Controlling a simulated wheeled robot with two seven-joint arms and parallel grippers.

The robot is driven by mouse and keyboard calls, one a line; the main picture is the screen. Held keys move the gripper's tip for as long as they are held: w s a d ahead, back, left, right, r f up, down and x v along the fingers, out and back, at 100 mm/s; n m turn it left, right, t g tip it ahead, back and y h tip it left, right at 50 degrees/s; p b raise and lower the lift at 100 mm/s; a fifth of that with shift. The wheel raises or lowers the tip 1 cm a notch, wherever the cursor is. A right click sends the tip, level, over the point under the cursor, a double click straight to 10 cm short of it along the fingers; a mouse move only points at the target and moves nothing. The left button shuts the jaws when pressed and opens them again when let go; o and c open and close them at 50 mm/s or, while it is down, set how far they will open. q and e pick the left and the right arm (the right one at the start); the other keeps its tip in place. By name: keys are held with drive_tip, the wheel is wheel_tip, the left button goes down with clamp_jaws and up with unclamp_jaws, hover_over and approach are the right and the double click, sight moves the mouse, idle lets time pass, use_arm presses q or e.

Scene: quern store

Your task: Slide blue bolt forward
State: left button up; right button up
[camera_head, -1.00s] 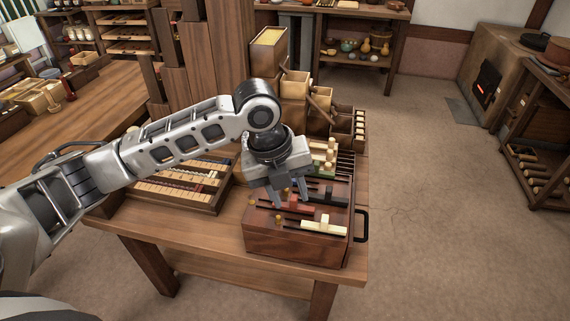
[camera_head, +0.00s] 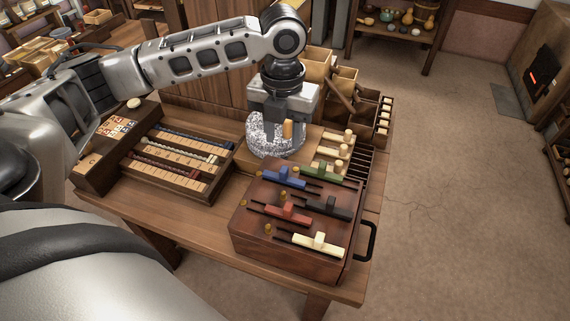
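The blue bolt (camera_head: 290,180) lies in its slot at the far left of the reddish-brown wooden box (camera_head: 262,236). Its raised knob stands up near its middle. The box's other bolts are green (camera_head: 330,174), black (camera_head: 340,209), red (camera_head: 296,215) and cream (camera_head: 328,245). My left gripper (camera_head: 286,128) is behind the box, above and apart from the blue bolt. Its fingers are beside an upright wooden peg at a speckled grey round stone (camera_head: 262,142). I cannot tell whether they touch the peg or how far they are open. My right gripper is out of view.
A tray with rows of tiles and beads (camera_head: 183,160) lies left of the box on the wooden table (camera_head: 222,238). Pale pegs on a board (camera_head: 334,150) stand behind the box, and wooden bins (camera_head: 340,82) farther back. A black handle (camera_head: 368,240) sticks out at the box's right.

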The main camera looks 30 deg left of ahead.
sight(284, 168)
use_arm(q)
wheel_tip(284, 168, down, 9)
drive_tip(key=shift+f+b, duration=0.15)
drive_tip(key=shift+b, duration=0.25)
drive_tip(key=shift+w+f, duration=0.1)
drive_tip(key=shift+f, duration=0.2)
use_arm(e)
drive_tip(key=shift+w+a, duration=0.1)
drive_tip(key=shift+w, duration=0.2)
use_arm(q)
drive_tip(key=shift+c, duration=0.3)
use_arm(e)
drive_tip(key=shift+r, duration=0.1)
